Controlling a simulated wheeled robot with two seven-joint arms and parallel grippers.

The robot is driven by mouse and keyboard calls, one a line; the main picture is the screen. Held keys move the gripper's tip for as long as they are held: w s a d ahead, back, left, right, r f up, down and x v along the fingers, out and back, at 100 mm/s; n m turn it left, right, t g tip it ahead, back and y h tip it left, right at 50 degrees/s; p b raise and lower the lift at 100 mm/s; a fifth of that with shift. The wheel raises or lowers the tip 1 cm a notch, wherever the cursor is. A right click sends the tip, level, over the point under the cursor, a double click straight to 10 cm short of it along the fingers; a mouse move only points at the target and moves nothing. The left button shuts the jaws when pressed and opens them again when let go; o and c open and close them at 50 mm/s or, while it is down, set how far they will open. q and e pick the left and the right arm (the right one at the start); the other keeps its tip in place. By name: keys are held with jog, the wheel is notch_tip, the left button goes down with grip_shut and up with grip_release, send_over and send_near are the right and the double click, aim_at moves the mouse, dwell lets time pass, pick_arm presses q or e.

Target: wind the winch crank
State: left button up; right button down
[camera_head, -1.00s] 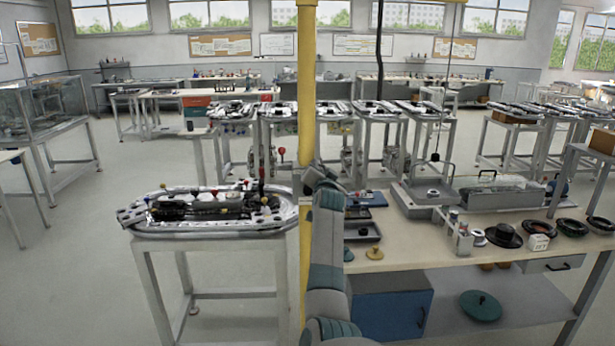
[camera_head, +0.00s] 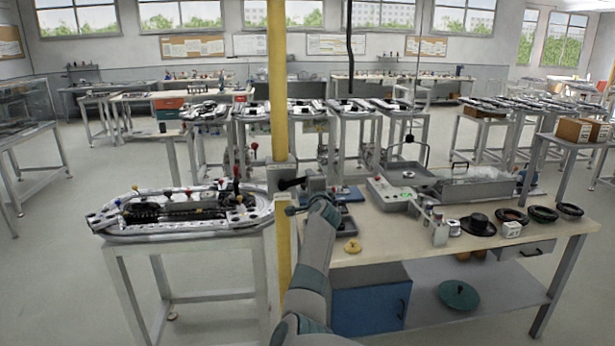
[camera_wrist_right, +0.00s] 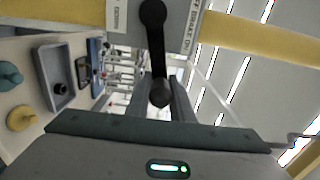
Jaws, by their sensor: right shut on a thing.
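The winch (camera_head: 281,172) is a grey box on the yellow post (camera_head: 281,90). Its crank shows as a black handle (camera_head: 291,184) on the winch's right side in the head view. In the right wrist view the black crank arm (camera_wrist_right: 156,45) runs down from a round hub to a rounded end near my gripper. My right gripper (camera_head: 300,203) is at the winch and shut on the crank handle; it also shows in the right wrist view (camera_wrist_right: 162,98). Its fingertips are partly hidden by the crank. My left gripper is not in view.
A ring track (camera_head: 180,212) on a white stand is left of the post. A workbench (camera_head: 400,240) with trays, a yellow knob (camera_head: 352,246), black rings and a white block (camera_head: 511,229) is on the right.

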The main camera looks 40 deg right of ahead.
jog(key=shift+f+m, duration=0.7)
jog(key=shift+m, duration=0.2)
jog(key=c, duration=1.8)
grip_release()
jog(key=shift+c, duration=0.2)
jog(key=shift+o, duration=1.3)
jog(key=shift+w, duration=0.1)
jog(key=shift+s, duration=0.2)
jog(key=shift+s+a+f, duration=0.1)
jog(key=shift+s, duration=0.05)
jog(key=b+v, duration=0.4)
jog(key=v, duration=1.2)
jog(key=shift+s+a, duration=0.2)
jog(key=shift+s, duration=0.1)
